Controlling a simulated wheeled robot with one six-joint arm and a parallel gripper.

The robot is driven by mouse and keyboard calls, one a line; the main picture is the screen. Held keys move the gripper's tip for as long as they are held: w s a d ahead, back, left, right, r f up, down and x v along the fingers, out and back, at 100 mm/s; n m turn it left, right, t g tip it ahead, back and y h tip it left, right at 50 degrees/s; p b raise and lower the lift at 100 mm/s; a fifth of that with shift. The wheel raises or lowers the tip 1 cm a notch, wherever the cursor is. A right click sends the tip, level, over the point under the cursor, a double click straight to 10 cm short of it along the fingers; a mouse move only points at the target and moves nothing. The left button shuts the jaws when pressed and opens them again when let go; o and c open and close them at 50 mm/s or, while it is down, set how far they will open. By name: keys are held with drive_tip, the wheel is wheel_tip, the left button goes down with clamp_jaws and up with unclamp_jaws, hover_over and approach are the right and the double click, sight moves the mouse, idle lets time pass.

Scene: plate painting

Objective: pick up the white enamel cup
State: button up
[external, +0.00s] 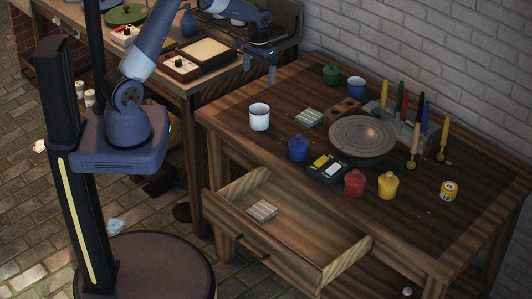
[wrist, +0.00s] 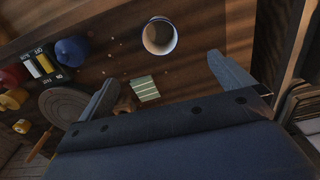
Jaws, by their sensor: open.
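The white enamel cup (external: 259,118) with a dark blue rim stands upright near the left end of the wooden table. In the wrist view the cup (wrist: 159,38) shows from above, its mouth open, just beyond my fingertips. My gripper (external: 260,66) is above the table's left back edge, higher than the cup and apart from it. In the wrist view my gripper (wrist: 162,69) has its two fingers spread wide with nothing between them.
A striped pale green block (external: 308,117), a blue jar (external: 298,149) and a round turntable (external: 362,138) are to the cup's right. An open drawer (external: 290,225) juts out in front. A second bench (external: 215,85) with boxes stands at the back left.

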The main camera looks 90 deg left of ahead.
drive_tip(key=shift+c, duration=1.1)
drive_tip(key=t+y+b, duration=0.5)
drive_tip(key=b, duration=1)
hover_over(250, 113)
drive_tip(key=a, duration=0.3)
drive_tip(key=shift+m, duration=0.4)
wheel_tip(250, 113, down, 9)
drive_tip(key=shift+s+f, duration=0.1)
drive_tip(key=shift+f, duration=0.05)
drive_tip(key=s+d+f+t+b, duration=0.1)
drive_tip(key=d+t+b, duration=0.1)
drive_tip(key=b, duration=0.2)
drive_tip(key=s+d+f+m+t+y+b, duration=0.1)
drive_tip(key=s+f+t+b, duration=0.1)
drive_tip(key=b, duration=0.2)
drive_tip(key=s+d+f+m+t+y+b, duration=0.1)
drive_tip(key=d+b, duration=0.1)
drive_tip(key=b, duration=0.2)
drive_tip(key=shift+s+d+f+t, duration=0.2)
drive_tip(key=shift+d+f+t, duration=0.1)
drive_tip(key=shift+f+t, duration=0.1)
drive_tip(key=shift+s+d+b, duration=0.1)
drive_tip(key=shift+d+b, duration=0.25)
drive_tip(key=shift+t, duration=0.3)
drive_tip(key=shift+a+b+x, duration=0.2)
drive_tip(key=shift+b+x, duration=0.4)
drive_tip(key=shift+x, duration=4.7)
drive_tip(key=shift+s+r, duration=0.1)
